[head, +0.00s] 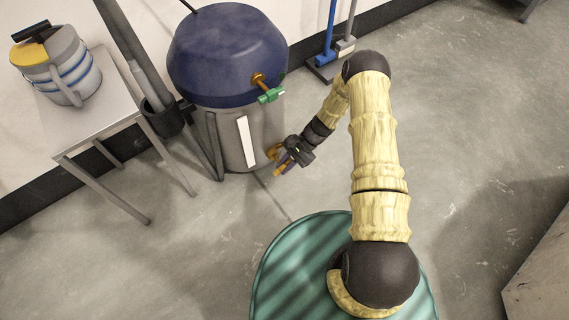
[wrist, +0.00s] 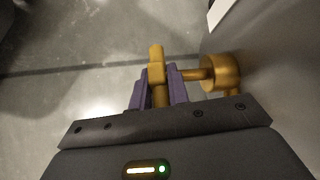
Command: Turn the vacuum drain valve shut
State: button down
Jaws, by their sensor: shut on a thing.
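The blue-lidded grey tank (head: 228,60) stands against the wall. A brass valve (head: 272,151) sticks out low on its side, near the floor. In the wrist view its round brass body (wrist: 222,72) is at the right, and a stem runs left from it to a brass lever handle (wrist: 157,66). My gripper (wrist: 158,92) is shut on this handle, with one purple finger on each side. In the head view my gripper (head: 287,162) is at the valve, and the handle's orange end (head: 280,171) shows beyond the fingers. The handle's lower part is hidden by my gripper.
A second valve with a green handle (head: 270,95) sits higher on the tank. A small table (head: 95,125) with a yellow-and-grey bucket (head: 62,68) stands left. Blue and grey long-handled tools (head: 335,50) stand at the wall. The floor right of the tank is clear.

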jog(key=y+b, duration=0.1)
jog(key=g+y, duration=0.1)
jog(key=shift+f+y+b, duration=0.3)
jog(key=shift+b, duration=0.05)
jog(key=shift+r+g+y+b, duration=0.1)
jog(key=shift+g+y+b, duration=0.25)
jog(key=shift+g+y, duration=0.2)
jog(key=c, duration=1.3)
grip_release()
jog(key=shift+c, duration=0.2)
jog(key=shift+w+d+r, duration=0.1)
jog(key=p+v, duration=0.5)
jog(key=v, duration=1.2)
